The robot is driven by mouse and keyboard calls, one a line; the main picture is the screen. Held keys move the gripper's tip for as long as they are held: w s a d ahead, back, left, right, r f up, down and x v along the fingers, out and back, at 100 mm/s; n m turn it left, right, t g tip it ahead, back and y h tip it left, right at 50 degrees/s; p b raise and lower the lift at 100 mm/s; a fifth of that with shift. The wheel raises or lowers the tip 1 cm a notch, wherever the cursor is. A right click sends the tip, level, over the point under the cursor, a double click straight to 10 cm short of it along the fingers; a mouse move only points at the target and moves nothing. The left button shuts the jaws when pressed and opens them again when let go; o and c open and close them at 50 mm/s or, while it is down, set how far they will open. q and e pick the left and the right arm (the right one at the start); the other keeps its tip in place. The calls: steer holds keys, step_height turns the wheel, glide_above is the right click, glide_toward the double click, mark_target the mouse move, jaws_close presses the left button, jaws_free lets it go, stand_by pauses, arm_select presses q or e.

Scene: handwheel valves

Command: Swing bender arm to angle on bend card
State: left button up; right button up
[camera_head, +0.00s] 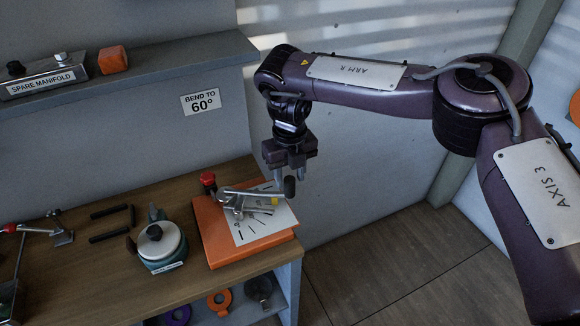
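The bend card (203,102) on the wall reads "BEND TO 60°". The bender stands on an orange base (216,236) on the bench, with a white dial plate (249,236) carrying black tick marks and a yellow mark (274,201). Its silver bender arm (245,191) reaches right across the plate and ends near an upright black grip (289,187). My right gripper (290,175) points down right over the grip. Its fingers are apart, one on each side of the grip's top; contact is not clear. My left gripper is not in view.
A red knob (208,180) stands at the bender's back left. A teal pot-like fixture (160,246) and black bars (110,211) lie left on the wooden bench (95,265). A shelf above holds a spare manifold (40,78) and an orange block (113,60). Floor is free at right.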

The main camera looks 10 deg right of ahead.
steer(key=shift+o, duration=1)
step_height(320, 180, up, 6)
steer(key=p, duration=0.5)
steer(key=shift+r, duration=0.1)
